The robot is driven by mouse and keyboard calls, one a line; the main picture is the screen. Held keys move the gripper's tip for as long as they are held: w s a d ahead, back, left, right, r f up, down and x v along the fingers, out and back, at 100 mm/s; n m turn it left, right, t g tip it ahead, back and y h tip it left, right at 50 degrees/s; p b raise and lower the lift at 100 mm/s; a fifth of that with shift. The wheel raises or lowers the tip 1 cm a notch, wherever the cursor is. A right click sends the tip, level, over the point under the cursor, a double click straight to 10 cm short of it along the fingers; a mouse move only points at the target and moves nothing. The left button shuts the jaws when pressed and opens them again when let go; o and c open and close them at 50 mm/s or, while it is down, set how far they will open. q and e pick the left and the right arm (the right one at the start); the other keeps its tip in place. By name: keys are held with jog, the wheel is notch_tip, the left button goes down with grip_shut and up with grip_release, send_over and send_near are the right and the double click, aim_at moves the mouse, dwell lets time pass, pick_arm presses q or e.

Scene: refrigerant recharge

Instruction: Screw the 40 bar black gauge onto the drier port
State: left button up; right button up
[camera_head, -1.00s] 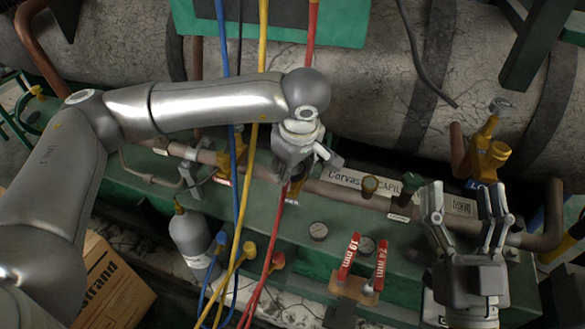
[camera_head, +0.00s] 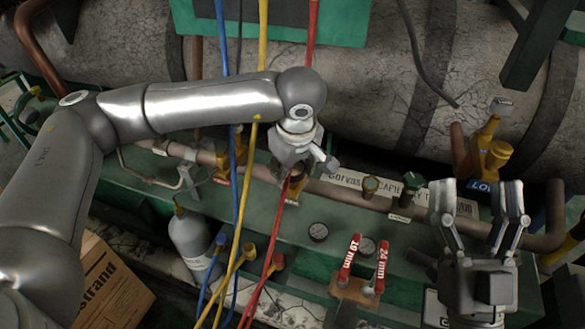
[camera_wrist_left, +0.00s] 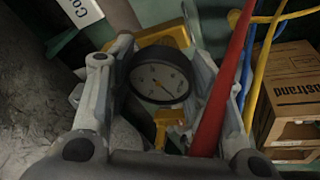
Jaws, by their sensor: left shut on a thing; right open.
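My left gripper (camera_head: 302,170) is shut on a gauge with a black rim and white dial (camera_wrist_left: 160,76). In the left wrist view the gauge sits between the two fingers, and its scale is too small to read. A brass piece (camera_wrist_left: 168,117) shows at the dial's lower edge. In the head view the gripper hides the gauge and is above a brass fitting (camera_head: 295,188) on the copper pipe, by a partly covered label. I cannot tell if the gauge touches it, or if this fitting is the drier port. My right gripper (camera_head: 476,198) is open and empty at the right.
Blue (camera_head: 238,190), yellow (camera_head: 250,155) and red hoses (camera_head: 270,262) hang close to my left gripper. A grey bottle (camera_head: 190,235) and carton (camera_head: 112,285) stand at lower left.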

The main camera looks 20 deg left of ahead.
pick_arm(q)
jog(key=shift+f+m, duration=0.1)
jog(key=shift+m, duration=0.3)
jog(key=o, duration=1.2)
pick_arm(e)
jog(key=shift+s+r+t+y, duration=0.4)
jog(key=shift+s+r+t, duration=0.1)
jog(key=shift+s+r, duration=0.25)
jog(key=shift+w, duration=0.2)
pick_arm(q)
jog(key=shift+r+p, duration=0.5)
jog(key=shift+r, duration=0.75)
jog(key=shift+r+p, duration=0.3)
jog(key=shift+r, duration=0.8)
pick_arm(e)
jog(key=w+f+g+h, duration=0.2)
jog(key=w+f+g, duration=0.2)
jog(key=f, duration=0.5)
jog(key=shift+w+f+g+h, duration=0.2)
jog(key=shift+f+g+h, duration=0.1)
jog(key=shift+g, duration=0.9)
